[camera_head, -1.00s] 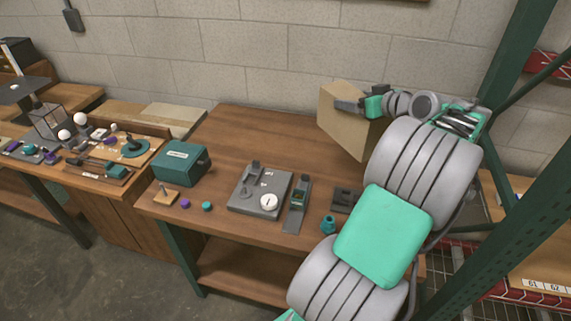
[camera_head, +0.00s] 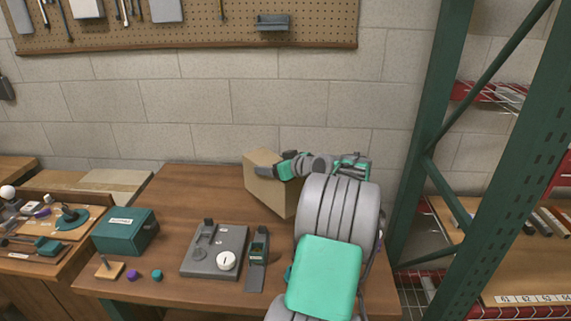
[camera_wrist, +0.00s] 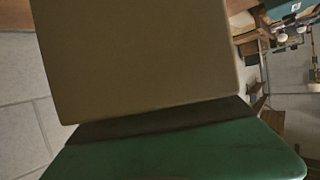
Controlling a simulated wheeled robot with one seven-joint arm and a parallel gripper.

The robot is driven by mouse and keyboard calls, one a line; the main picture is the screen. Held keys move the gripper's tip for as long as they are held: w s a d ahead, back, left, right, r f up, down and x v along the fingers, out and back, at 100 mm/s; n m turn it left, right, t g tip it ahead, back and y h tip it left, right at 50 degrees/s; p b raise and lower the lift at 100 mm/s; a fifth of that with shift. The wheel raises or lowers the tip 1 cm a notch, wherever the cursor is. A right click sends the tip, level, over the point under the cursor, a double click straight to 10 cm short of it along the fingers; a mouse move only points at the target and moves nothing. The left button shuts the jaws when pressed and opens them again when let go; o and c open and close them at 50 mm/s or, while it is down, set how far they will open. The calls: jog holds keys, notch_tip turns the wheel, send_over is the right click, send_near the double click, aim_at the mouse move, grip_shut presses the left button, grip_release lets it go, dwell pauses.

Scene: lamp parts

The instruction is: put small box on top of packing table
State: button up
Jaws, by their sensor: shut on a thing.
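The small box is a plain tan cardboard box (camera_head: 262,195), tilted in the head view, at the back right of the packing table (camera_head: 190,192). My gripper (camera_head: 267,171) is shut on its upper part, coming from the right. In the wrist view the box (camera_wrist: 140,55) fills the upper middle, against the dark edge of my green gripper (camera_wrist: 190,150). My arm hides the box's right side and part of the table. I cannot tell whether the box's lower edge touches the tabletop.
On the table stand a teal box (camera_head: 125,231), a grey plate with a white dial (camera_head: 213,250) and a grey tool (camera_head: 258,247). The back left tabletop is clear. A block wall (camera_head: 230,115) is behind; a green rack post (camera_head: 425,140) rises at right.

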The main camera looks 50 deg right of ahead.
jog(key=w+f, duration=0.4)
jog(key=shift+w+a+f+p, duration=0.1)
jog(key=shift+a+f+p, duration=0.1)
jog(key=shift+f+p, duration=0.15)
jog(key=f, duration=0.1)
jog(key=f+p, duration=0.1)
jog(key=f, duration=0.1)
jog(key=shift+w+f, duration=0.1)
jog(key=shift+w, duration=0.15)
jog(key=shift+f, duration=0.3)
jog(key=o, duration=1.6)
jog(key=shift+s+f, duration=0.1)
jog(key=shift+f, duration=0.2)
jog(key=o, duration=0.4)
jog(key=shift+a+r, duration=0.1)
